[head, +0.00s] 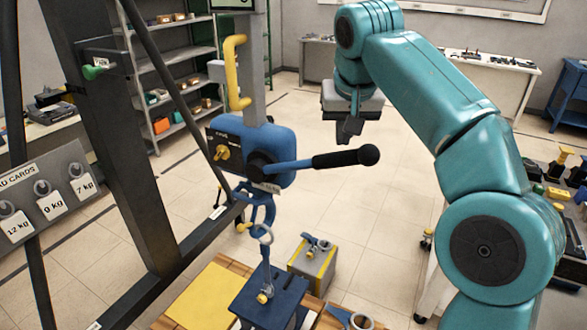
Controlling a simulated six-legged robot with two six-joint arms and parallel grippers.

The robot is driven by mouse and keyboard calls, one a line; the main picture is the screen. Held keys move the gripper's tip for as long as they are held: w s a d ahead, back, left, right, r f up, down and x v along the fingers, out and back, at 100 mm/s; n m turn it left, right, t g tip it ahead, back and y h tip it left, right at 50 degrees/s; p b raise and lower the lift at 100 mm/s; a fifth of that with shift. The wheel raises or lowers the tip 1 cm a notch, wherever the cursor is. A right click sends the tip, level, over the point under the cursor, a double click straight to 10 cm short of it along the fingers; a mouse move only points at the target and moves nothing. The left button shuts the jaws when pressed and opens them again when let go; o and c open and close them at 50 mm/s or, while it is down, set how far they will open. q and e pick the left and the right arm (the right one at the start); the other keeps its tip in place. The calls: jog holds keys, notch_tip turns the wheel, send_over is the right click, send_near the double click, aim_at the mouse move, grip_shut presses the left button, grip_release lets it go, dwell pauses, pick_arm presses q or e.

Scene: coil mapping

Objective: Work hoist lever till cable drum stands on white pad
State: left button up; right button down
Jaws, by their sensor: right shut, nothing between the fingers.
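The blue hoist (265,150) hangs at the middle of the head view. Its lever (300,163) sticks out to the right, nearly level, and ends in a black grip (343,158) with a round knob. My right gripper (349,132) points down above the grip, shut and empty, apart from it. Below the hoist, a hook and ring (265,237) lead down to a dark blue block (268,302), cut off by the lower edge. I cannot pick out a cable drum or a white pad for sure. My left gripper is out of view.
A dark steel frame (133,150) stands at left, with a board of weight cards (45,195). A yellow pad (207,297) and a grey-yellow block (313,263) are near the blue block. Shelves (170,65) stand behind.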

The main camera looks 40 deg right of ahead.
aim_at(350, 157)
jog(key=shift+s+r, duration=0.1)
jog(key=shift+s, duration=0.3)
jog(key=f+b, duration=0.6)
jog(key=f, duration=0.1)
jog(key=shift+s+d+f, duration=0.1)
jog(key=shift+s+d, duration=0.15)
jog(key=shift+s, duration=0.1)
jog(key=shift+w, duration=0.1)
jog(key=f+b, duration=0.4)
jog(key=shift+s+d+f, duration=0.2)
jog(key=shift+s, duration=0.2)
